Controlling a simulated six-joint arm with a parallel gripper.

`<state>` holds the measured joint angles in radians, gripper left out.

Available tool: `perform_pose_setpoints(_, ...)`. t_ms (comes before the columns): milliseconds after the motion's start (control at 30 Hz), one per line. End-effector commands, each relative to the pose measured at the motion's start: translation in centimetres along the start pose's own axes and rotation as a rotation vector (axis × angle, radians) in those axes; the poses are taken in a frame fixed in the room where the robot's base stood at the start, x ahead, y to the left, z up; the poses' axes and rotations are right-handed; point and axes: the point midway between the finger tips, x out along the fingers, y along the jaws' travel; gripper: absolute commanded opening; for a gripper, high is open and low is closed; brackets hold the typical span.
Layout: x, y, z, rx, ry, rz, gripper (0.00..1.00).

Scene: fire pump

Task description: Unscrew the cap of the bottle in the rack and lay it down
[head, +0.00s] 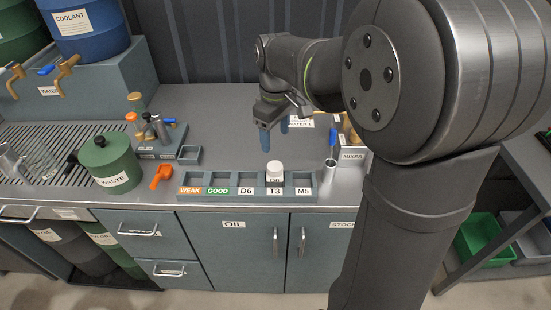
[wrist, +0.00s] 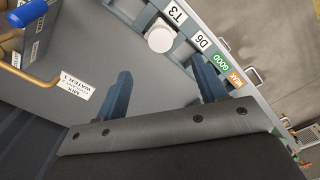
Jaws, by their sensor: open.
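A bottle with a white cap (head: 274,167) stands upright in the T3 slot of the grey rack (head: 215,180) on the counter. The bottle's own label, seemingly D6, is partly hidden by the rack's front. The cap also shows from above as a white disc in the wrist view (wrist: 160,39). My gripper (head: 275,134) is open and empty, with its blue fingers pointing down. It is above and behind the rack, apart from the cap. In the wrist view, the fingers (wrist: 164,82) stand well apart, and the cap lies ahead of the gap between them.
The rack's other slots look empty. A green pot (head: 108,163) and an orange item (head: 161,175) stand left of the rack. A mixer unit (head: 351,152) and a small metal cup (head: 330,167) stand to the right. Bare counter lies behind the rack.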

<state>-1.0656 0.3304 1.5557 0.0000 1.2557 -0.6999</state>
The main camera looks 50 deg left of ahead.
Motion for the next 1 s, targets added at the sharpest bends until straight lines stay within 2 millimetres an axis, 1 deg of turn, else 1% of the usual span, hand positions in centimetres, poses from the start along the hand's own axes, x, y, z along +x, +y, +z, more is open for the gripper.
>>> perform_pose_setpoints(33,1.1,-0.1,0.1,0.000,-0.004,-0.003,0.65)
perform_pose_setpoints(300,6.4,0.0,0.0,-0.001,-0.003,-0.003,0.65)
perform_pose_setpoints(400,8.1,-0.1,0.1,-0.001,-0.003,-0.002,0.65)
perform_pose_setpoints(500,9.3,0.0,0.0,-0.001,-0.002,-0.001,0.65)
perform_pose_setpoints(600,10.1,0.0,0.0,-0.001,-0.001,-0.001,0.65)
perform_pose_setpoints(700,10.5,0.0,0.0,-0.001,0.000,0.000,0.65)
perform_pose_setpoints(967,10.6,0.0,0.0,-0.001,0.000,0.000,0.65)
perform_pose_setpoints(1000,10.6,0.0,0.0,-0.001,0.000,0.000,0.61)
